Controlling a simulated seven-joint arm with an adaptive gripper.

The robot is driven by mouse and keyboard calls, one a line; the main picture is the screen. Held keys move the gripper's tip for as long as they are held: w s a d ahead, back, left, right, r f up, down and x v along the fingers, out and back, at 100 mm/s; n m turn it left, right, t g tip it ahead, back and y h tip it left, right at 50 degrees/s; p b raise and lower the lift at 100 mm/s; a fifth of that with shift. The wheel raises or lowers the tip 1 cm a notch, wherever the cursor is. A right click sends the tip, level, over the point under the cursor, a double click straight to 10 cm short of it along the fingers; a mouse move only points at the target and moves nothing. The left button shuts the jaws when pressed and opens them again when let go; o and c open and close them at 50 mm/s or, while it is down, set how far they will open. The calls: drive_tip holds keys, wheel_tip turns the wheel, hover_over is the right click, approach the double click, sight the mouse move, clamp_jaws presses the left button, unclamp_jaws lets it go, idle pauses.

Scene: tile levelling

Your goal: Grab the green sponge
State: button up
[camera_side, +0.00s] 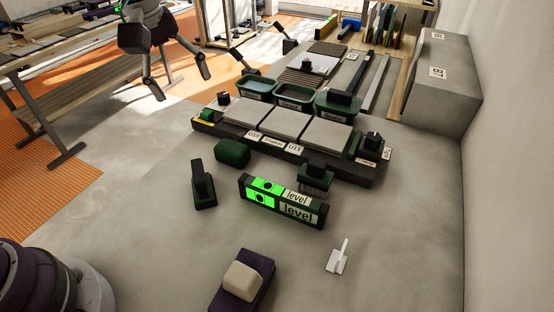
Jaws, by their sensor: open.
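A dark green block (232,152), which looks like the green sponge, lies on the grey floor just in front of the left part of the long black tile rack. Nothing touches its top. My gripper (181,84) hangs at the upper left, above and behind the block in the picture. Its fingers are spread wide and nothing is between them. It is well apart from the block.
A black-handled tool (203,188) stands left of the green level (281,201). A dark brush (314,180) sits behind the level. The rack holds grey tiles (289,122); green tubs (295,95) stand behind. A purple block (258,262) and white trowel (338,260) lie in front.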

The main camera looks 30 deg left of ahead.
sight(231, 146)
drive_tip(key=w+f+n, duration=0.1)
drive_tip(key=f, duration=0.1)
drive_tip(key=w+f+n+g, duration=0.1)
drive_tip(key=w+f+n, duration=0.1)
drive_tip(key=f, duration=0.1)
drive_tip(key=w+d+f+n+h, duration=0.1)
drive_tip(key=f+n, duration=0.1)
drive_tip(key=shift+w+f, duration=0.35)
drive_tip(key=shift+f, duration=0.05)
drive_tip(key=f, duration=0.3)
drive_tip(key=w+d+f, duration=0.1)
drive_tip(key=f, duration=0.6)
drive_tip(key=shift+w+d, duration=0.25)
drive_tip(key=shift+w, duration=0.05)
drive_tip(key=shift+r, duration=0.1)
drive_tip(key=c, duration=0.8)
